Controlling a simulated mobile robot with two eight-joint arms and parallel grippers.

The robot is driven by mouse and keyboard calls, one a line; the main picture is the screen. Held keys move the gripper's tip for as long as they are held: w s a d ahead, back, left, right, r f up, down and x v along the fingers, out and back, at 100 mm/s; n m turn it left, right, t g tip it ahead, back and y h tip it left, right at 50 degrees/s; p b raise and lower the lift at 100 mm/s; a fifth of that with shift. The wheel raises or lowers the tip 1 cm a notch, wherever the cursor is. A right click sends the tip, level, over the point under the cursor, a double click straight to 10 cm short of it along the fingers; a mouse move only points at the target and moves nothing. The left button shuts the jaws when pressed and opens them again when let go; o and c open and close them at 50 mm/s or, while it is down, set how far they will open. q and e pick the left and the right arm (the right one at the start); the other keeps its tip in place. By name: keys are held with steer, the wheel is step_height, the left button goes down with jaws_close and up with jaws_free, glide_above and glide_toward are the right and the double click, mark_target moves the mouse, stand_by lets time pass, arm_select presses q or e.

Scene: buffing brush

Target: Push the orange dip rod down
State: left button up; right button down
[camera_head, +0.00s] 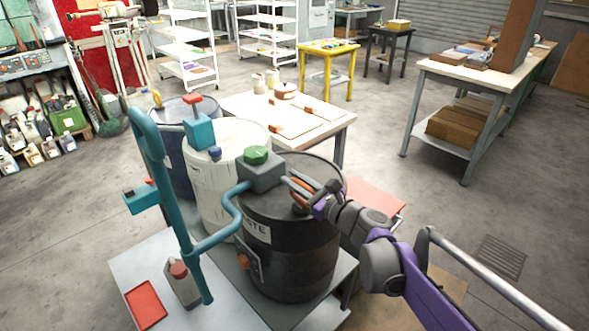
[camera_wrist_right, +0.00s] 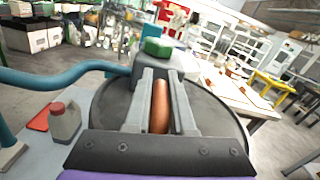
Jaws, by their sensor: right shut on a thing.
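The orange dip rod (camera_wrist_right: 160,106) shows in the right wrist view, upright between the two grey fingers of my right gripper (camera_wrist_right: 161,100). The fingers are shut on it. In the head view, my right gripper (camera_head: 302,190) is over the top of the black drum (camera_head: 290,262), and a little of the orange rod (camera_head: 301,184) shows beside the fingers. The rod's lower end is hidden. A grey block with a green knob (camera_head: 257,155) sits on the drum lid just left of the gripper. My left gripper is not in view.
A teal pipe (camera_head: 172,185) curves in front of the drums and joins the grey block. A cream drum (camera_head: 218,160) and a dark blue drum stand behind. A worktable (camera_head: 325,118) stands behind.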

steer(key=shift+f, duration=0.5)
steer(key=c, duration=0.8)
jaws_free()
steer(key=shift+d+f, duration=0.1)
steer(key=shift+s, duration=0.1)
steer(key=v, duration=1)
steer(key=shift+s+d+p, duration=0.2)
steer(key=shift+d+p, duration=0.05)
steer(key=shift+p, duration=0.05)
